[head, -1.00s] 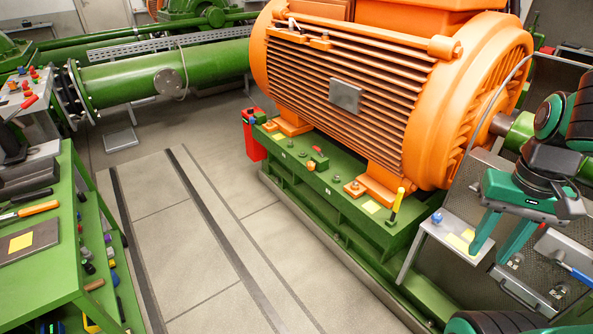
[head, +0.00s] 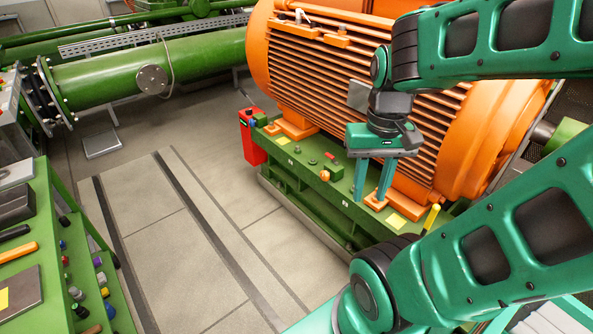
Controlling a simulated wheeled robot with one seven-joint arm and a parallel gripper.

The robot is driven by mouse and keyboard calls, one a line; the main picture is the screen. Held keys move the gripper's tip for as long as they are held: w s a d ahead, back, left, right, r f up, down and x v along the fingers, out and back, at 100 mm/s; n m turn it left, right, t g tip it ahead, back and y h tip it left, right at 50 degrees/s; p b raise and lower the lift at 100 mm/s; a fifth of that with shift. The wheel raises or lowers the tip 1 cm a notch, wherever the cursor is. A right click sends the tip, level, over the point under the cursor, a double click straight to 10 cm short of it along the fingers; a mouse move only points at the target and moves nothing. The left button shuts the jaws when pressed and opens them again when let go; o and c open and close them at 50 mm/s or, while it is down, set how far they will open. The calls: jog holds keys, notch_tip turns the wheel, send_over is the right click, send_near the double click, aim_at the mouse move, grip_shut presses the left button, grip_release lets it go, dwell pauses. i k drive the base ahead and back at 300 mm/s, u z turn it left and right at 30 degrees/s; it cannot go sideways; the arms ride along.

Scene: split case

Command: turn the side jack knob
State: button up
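The green motor base (head: 308,187) carries the large orange motor (head: 350,75). A small round orange knob (head: 325,175) sits on the base's top near its front edge; I cannot be certain it is the side jack knob. A small red and green block (head: 332,157) is just behind it. My gripper (head: 370,199) points down over the base, to the right of the orange knob.
A red box (head: 251,138) stands at the base's left end. Yellow notes (head: 396,221) and a yellow-handled item (head: 431,217) lie toward the right end. A green tool bench (head: 52,240) is at left. The floor (head: 185,240) between is clear.

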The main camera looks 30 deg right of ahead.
aim_at(324, 175)
jog(key=z, duration=0.35)
jog(key=i, duration=0.9)
jog(key=z, duration=0.65)
